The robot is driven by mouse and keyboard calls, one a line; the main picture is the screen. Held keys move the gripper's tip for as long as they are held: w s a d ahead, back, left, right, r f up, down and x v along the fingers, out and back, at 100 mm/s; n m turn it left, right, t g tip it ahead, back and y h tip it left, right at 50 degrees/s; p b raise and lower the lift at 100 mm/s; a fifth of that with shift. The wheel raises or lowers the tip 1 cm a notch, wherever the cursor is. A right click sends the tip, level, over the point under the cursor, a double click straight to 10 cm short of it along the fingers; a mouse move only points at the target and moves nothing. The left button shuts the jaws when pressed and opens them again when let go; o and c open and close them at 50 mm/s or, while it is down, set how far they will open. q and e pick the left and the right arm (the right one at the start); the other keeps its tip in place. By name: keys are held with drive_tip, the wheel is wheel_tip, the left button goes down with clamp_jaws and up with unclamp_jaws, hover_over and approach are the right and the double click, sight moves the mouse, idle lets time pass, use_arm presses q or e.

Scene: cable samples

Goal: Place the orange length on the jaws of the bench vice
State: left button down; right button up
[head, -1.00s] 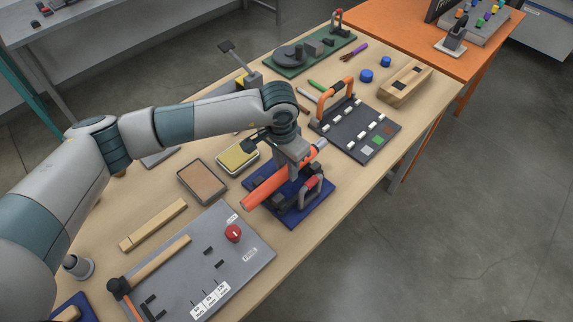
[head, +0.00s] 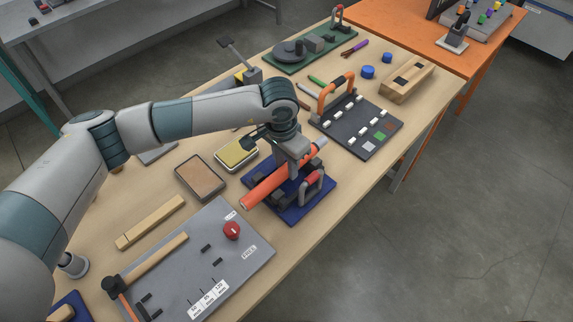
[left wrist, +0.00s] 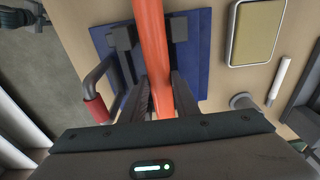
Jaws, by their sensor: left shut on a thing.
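The orange length (head: 263,189) is a thick orange tube with a pale end. My left gripper (head: 293,172) is shut on it, and it lies over the bench vice. The bench vice has a blue base (head: 292,214), dark jaws and a red-and-grey handle (head: 312,181). In the left wrist view the orange length (left wrist: 152,45) runs between my left fingers (left wrist: 160,98) and between the dark jaw blocks (left wrist: 122,37) of the vice. I cannot tell whether the tube touches the jaws. My right gripper is not in view.
A grey board (head: 210,250) with a red knob and a wooden-handled hammer lies at the near left. A yellow-topped tray (head: 236,152) and a brown-topped tray (head: 201,178) stand left of the vice. A dark board with an orange handle (head: 336,94) stands behind it.

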sight(284, 169)
use_arm(q)
drive_tip(key=c, duration=1.4)
unclamp_jaws()
drive_tip(key=shift+o, duration=0.2)
drive_tip(key=shift+w+a+r, duration=0.1)
drive_tip(key=shift+w+r, duration=0.05)
drive_tip(key=shift+w, duration=0.05)
drive_tip(key=shift+r, duration=0.1)
drive_tip(key=shift+w+r+p, duration=0.1)
drive_tip(key=shift+r+p, duration=0.2)
drive_tip(key=shift+p, duration=0.4)
drive_tip(key=shift+a+r+p, duration=0.1)
drive_tip(key=shift+r+p, duration=0.2)
drive_tip(key=shift+p, duration=0.4)
wheel_tip(284, 169, up, 11)
drive_tip(key=s+b, duration=0.1)
drive_tip(key=b, duration=0.4)
drive_tip(key=shift+s+a+r, duration=0.2)
drive_tip(key=shift+s, duration=0.05)
